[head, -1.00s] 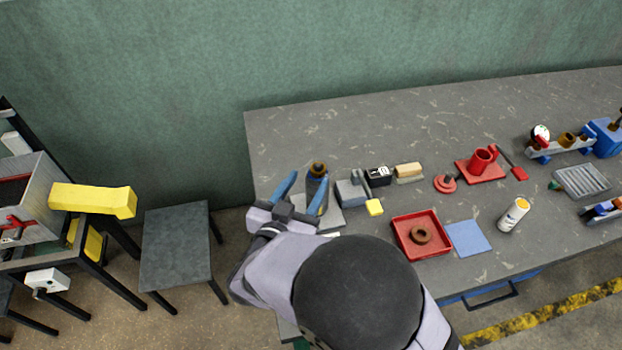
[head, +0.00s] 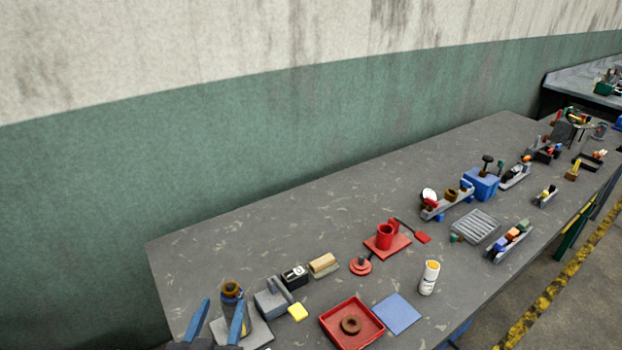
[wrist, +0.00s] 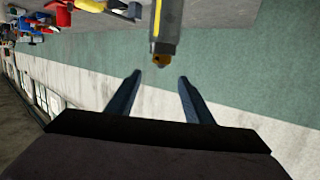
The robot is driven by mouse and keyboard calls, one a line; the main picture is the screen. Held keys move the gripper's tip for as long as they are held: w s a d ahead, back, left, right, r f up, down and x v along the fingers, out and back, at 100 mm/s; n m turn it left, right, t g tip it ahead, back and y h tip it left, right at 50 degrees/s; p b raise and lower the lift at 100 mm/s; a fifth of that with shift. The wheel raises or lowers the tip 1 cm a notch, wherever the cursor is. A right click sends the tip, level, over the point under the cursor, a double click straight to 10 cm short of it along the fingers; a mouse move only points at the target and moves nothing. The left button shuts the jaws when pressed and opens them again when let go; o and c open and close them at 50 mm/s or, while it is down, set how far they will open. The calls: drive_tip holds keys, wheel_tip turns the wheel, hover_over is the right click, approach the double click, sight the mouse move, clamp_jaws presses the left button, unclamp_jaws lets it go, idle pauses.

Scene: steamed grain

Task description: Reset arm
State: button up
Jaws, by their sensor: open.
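My gripper (head: 219,314) shows at the bottom left of the head view, with two blue fingers spread apart and nothing between them. The wrist view also shows the open, empty fingers (wrist: 160,80). A dark bottle-like piece with a brown top (head: 232,289) stands on a grey base just behind the fingers in the head view. In the wrist view, a dark cylinder with a yellow stripe and brown tip (wrist: 166,35) shows beyond the fingertips, apart from them. The rest of my arm is out of the head view.
The grey workbench (head: 300,215) carries a red tray (head: 330,325) with a brown ring (head: 351,325), a blue square (head: 397,314), a white bottle (head: 429,278), a red cup stand (head: 385,240) and a blue box (head: 480,184). The bench's back strip is clear.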

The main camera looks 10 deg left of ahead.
drive_tip(key=w+d+r+m+g+p, duration=0.1)
drive_tip(key=w+d+m+g+p, duration=0.4)
drive_tip(key=w+d, duration=0.85)
drive_tip(key=s+d+r+n+g+h+p, duration=0.1)
drive_tip(key=s+d+g, duration=0.4)
drive_tip(key=s+d, duration=0.5)
drive_tip(key=s+d+r+n+g+h+p, duration=0.1)
drive_tip(key=s+d+g+p, duration=0.3)
drive_tip(key=s+d, duration=0.6)
drive_tip(key=d+n+g+h, duration=0.1)
drive_tip(key=d, duration=0.6)
drive_tip(key=shift+s+d+p, duration=0.2)
drive_tip(key=shift+d+p, duration=0.15)
drive_tip(key=shift+d, duration=0.05)
